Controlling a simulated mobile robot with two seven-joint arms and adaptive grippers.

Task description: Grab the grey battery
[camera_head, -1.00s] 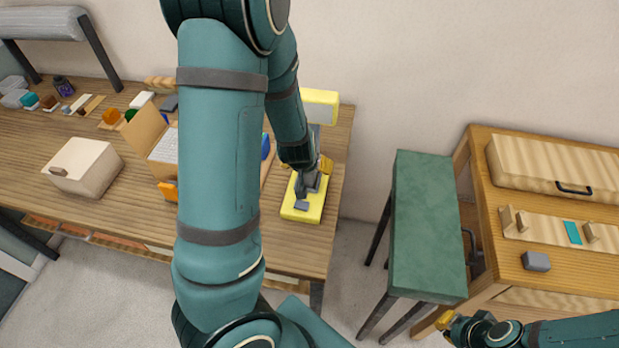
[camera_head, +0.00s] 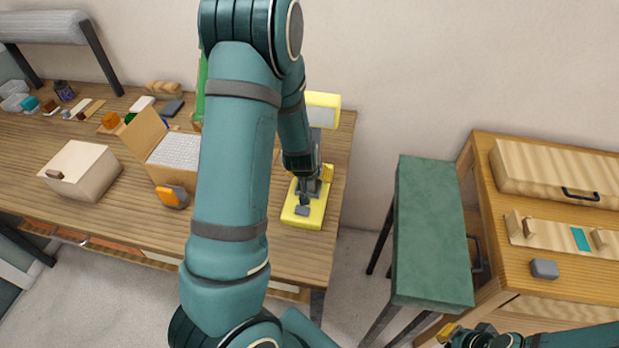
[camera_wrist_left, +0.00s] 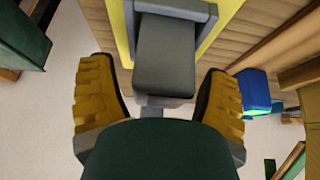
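A grey block (camera_head: 303,209), which looks like the grey battery, is at the front of a yellow stand (camera_head: 301,222) near the right end of the wooden table. In the left wrist view a grey block (camera_wrist_left: 165,62) shows large, with the yellow stand behind it. My left gripper (camera_wrist_left: 158,90) has its two yellow fingers spread, with gaps on both sides of the block. In the head view my left gripper (camera_head: 315,182) is just above the stand, partly hidden by my arm. My right gripper (camera_head: 446,333) is at the bottom right, small; its opening is unclear.
Another grey block (camera_head: 544,268) lies on the right wooden cabinet. A green-topped bench (camera_head: 431,230) stands between the tables. A blue object (camera_wrist_left: 256,92) shows right of the gripper.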

